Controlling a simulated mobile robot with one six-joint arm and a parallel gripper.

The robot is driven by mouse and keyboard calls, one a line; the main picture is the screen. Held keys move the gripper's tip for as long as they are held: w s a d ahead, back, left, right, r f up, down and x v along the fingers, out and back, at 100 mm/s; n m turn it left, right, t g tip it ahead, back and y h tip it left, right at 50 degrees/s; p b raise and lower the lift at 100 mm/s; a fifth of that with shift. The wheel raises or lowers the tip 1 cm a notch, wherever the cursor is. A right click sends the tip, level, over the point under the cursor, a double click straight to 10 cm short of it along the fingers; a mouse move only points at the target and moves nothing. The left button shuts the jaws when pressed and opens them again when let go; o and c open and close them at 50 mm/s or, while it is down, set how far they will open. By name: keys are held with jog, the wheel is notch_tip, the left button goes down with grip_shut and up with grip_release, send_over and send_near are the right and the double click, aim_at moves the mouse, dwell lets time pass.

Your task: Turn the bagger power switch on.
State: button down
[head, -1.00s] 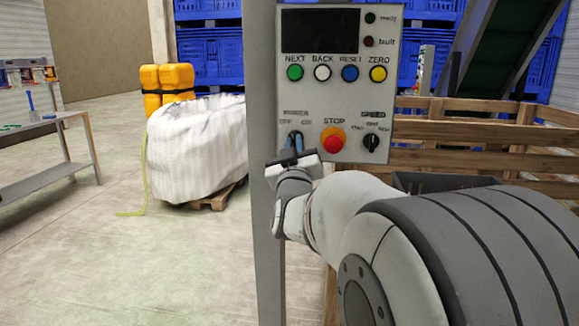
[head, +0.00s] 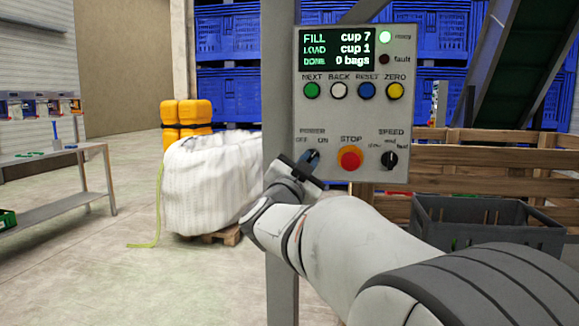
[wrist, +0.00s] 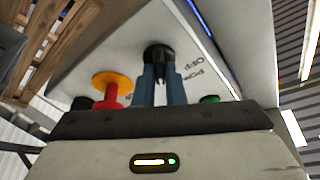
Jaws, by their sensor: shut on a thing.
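The bagger's grey control panel (head: 338,110) stands upright on a post in the head view. Its power switch (wrist: 158,54) is a black knob with OFF and POWER lettering beside it in the wrist view. My gripper (head: 311,158) is at the panel's lower left, with its two blue fingers (wrist: 160,86) shut on the knob, one on each side. In the head view the fingers mostly hide the knob, below the POWER, OFF and ON labels. The panel's display (head: 336,48) is lit and reads FILL cup 7, LOAD cup 1, DONE 0 bags. The ready lamp (head: 385,37) glows green.
The red STOP button (head: 349,158) on its yellow base is just right of my gripper, with the black SPEED knob (head: 389,159) further right. Coloured buttons run above. A dark crate (head: 488,225) stands at lower right. A white sack (head: 212,182) stands on a pallet at left.

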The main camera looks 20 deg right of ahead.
jog(key=shift+w+a+m+g, duration=0.15)
jog(key=shift+m+g, duration=0.45)
jog(key=shift+m, duration=0.8)
jog(key=c, duration=1.5)
grip_release()
jog(key=p+v, duration=0.1)
jog(key=v, duration=0.7)
jog(key=shift+p, duration=0.3)
jog(key=shift+w, duration=0.1)
